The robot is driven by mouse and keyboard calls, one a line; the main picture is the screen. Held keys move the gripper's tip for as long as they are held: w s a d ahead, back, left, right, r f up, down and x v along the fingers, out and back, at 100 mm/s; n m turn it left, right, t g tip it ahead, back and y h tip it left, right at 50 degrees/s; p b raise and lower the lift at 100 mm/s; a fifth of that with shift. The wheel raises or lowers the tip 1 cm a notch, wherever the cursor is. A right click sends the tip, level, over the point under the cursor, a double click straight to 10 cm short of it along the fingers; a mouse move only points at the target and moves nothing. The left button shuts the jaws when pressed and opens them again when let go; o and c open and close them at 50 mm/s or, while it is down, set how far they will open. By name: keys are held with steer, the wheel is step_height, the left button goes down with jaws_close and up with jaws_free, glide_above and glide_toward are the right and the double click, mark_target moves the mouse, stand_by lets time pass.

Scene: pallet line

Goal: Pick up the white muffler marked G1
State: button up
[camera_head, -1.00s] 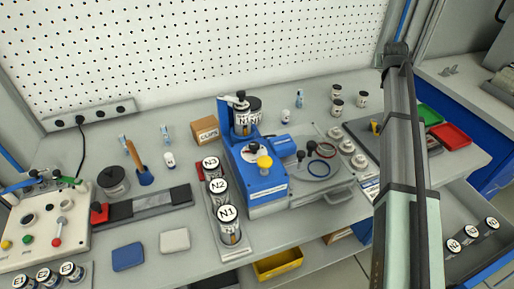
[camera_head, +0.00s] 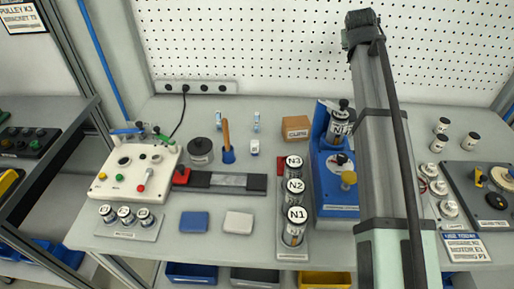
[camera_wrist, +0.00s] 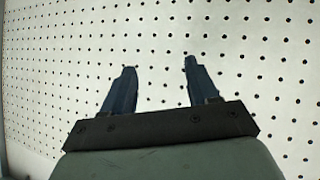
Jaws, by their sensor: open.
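I cannot make out any white muffler marked G1 in either view. My gripper (camera_wrist: 159,72) shows in the wrist view, with its two dark fingers apart and nothing between them. It faces the white perforated wall board (camera_wrist: 240,50). In the head view my arm crosses the right half of the picture and hides part of the bench. I cannot pick out the fingers there.
Canisters marked N1 (camera_head: 295,232), N2 and N3 stand in a row left of a blue press (camera_head: 333,190). Small canisters (camera_head: 126,217) stand at left. A control box (camera_head: 135,172), cardboard box (camera_head: 296,128) and two pads lie on the bench.

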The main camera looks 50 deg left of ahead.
steer(key=s+a+f+n+g, duration=0.1)
steer(key=s+a+f, duration=0.15)
steer(key=s, duration=0.25)
steer(key=s+a+f+n+g, duration=0.2)
steer(key=s+a, duration=0.1)
steer(key=s, duration=0.2)
steer(key=n+g+h, duration=0.3)
steer(key=n+g, duration=0.4)
steer(key=n, duration=0.2)
glide_toward(255, 142)
steer(key=f, duration=0.6)
steer(key=shift+w+a+f, duration=0.2)
steer(key=shift+w+f, duration=0.15)
steer(key=shift+s+a+f, duration=0.1)
steer(key=shift+a+f, duration=0.15)
steer(key=shift+f, duration=0.65)
steer(key=shift+s+a+f, duration=0.1)
steer(key=shift+a+f, duration=0.15)
steer(key=shift+f, duration=0.6)
steer(key=shift+s+a+f, duration=0.1)
steer(key=shift+a+f, duration=0.2)
steer(key=shift+f, duration=0.6)
steer(key=shift+c, duration=0.2)
jaws_close()
